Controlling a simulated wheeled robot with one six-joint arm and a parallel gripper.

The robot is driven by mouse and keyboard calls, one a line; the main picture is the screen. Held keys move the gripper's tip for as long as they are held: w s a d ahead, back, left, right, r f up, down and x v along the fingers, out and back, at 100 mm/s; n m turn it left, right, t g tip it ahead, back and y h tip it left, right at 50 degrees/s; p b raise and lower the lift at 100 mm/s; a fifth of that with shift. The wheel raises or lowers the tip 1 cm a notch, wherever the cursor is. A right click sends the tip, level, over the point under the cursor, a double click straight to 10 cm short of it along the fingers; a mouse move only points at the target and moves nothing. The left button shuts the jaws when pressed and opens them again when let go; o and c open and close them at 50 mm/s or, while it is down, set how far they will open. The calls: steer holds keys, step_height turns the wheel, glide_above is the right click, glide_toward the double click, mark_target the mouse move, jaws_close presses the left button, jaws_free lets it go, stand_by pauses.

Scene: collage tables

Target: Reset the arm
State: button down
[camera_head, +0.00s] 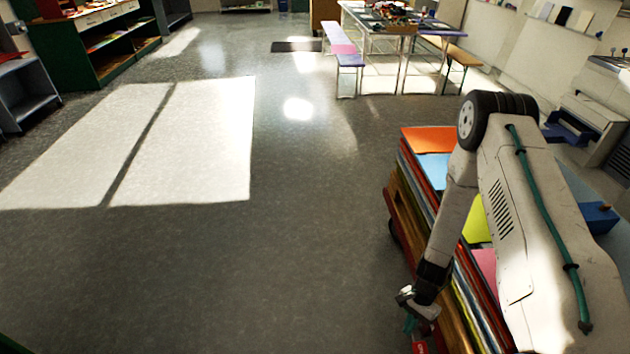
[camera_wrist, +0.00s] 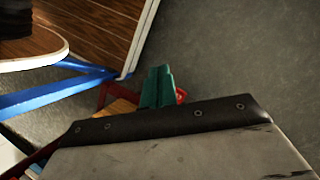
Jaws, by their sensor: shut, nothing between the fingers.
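My arm fills the right of the head view. It rises to a dark round joint, bends there and hangs down toward the floor. My gripper (camera_head: 408,323) is at the low end of the arm, beside the left side of a stack of coloured sheets. In the wrist view the green fingers of my gripper (camera_wrist: 158,86) are together, with nothing held between them. Part of the gripper is hidden behind the dark-edged wrist plate in that view.
The coloured-sheet stack (camera_head: 433,139) stands close behind my arm. The wrist view shows a wooden panel (camera_wrist: 95,25), a blue bar (camera_wrist: 50,97) and a red frame (camera_wrist: 181,95) near the fingers. Open grey floor (camera_head: 280,260) lies left. A table with benches (camera_head: 348,60) stands farther back.

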step_height(320, 180, up, 31)
steer(key=w+a+n, duration=0.2)
steer(key=n, duration=0.4)
steer(key=s+r+n+t+h, duration=0.1)
steer(key=s+r+t, duration=0.1)
steer(key=s+r, duration=0.3)
steer(key=s+r+n+t, duration=0.1)
steer(key=s+r, duration=0.4)
steer(key=r, duration=0.8)
steer(key=s+r+n+t+h, duration=0.1)
steer(key=s+r+n+t, duration=0.1)
steer(key=s+r, duration=0.4)
step_height(320, 180, up, 4)
steer(key=shift+a+r+n+t+h, duration=0.1)
steer(key=shift+a+n+t+h, duration=0.2)
steer(key=shift+n, duration=0.2)
